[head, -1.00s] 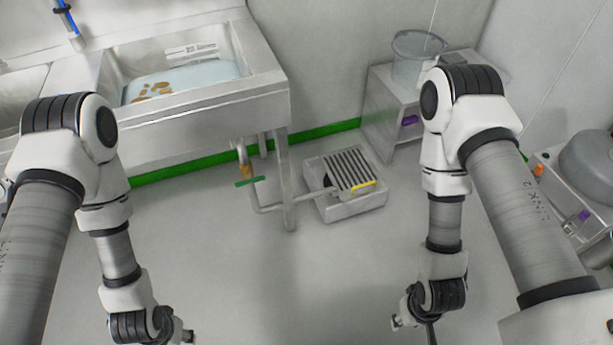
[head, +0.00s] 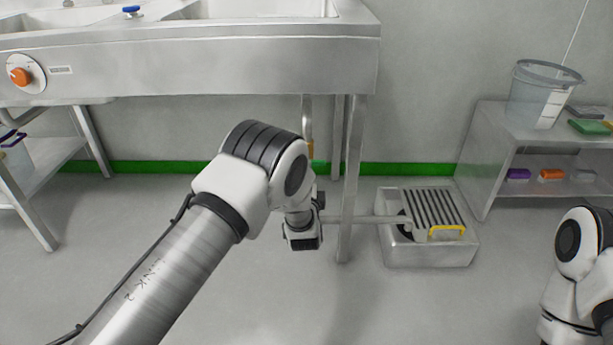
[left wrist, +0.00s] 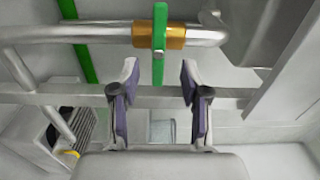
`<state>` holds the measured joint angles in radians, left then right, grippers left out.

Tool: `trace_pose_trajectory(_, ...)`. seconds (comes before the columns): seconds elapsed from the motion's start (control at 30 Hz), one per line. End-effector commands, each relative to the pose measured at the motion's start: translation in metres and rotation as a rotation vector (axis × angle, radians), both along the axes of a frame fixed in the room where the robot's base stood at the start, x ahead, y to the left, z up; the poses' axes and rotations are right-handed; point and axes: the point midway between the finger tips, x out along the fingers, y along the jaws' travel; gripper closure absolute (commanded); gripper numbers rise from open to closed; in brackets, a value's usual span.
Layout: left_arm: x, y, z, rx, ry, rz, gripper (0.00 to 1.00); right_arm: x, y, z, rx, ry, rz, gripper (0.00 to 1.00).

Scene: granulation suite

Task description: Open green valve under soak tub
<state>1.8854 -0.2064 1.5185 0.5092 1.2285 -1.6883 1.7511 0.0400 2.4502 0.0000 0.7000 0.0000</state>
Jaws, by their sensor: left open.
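The green valve handle (left wrist: 159,45) is a flat bar crossing a brass valve body (left wrist: 185,37) on a steel pipe in the left wrist view. My left gripper (left wrist: 158,75) is open, with one finger on each side of the handle's near end. I see no clear contact. My right gripper is out of view; only part of that arm shows at the right edge.
A tub leg (head: 352,180) stands just right of my left wrist. A pipe runs to a floor drain box (head: 430,252) with a grate and yellow handle. A steel shelf (head: 490,165) holding a clear bucket (head: 540,95) is at right. The front floor is clear.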

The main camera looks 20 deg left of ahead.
Motion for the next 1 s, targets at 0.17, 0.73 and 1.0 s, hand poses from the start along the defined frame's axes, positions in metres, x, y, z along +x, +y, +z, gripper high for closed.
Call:
trace_pose_trajectory(0.17,0.034,0.011,-0.005,-0.002,-0.001,0.001,0.54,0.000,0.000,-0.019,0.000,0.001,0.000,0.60)
trace_pose_trajectory(0.73,0.057,0.017,-0.001,-0.002,0.005,-0.001,1.00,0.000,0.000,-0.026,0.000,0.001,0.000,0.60)
trace_pose_trajectory(1.0,0.057,0.017,-0.001,-0.006,0.003,-0.001,1.00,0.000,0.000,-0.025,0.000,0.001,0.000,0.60)
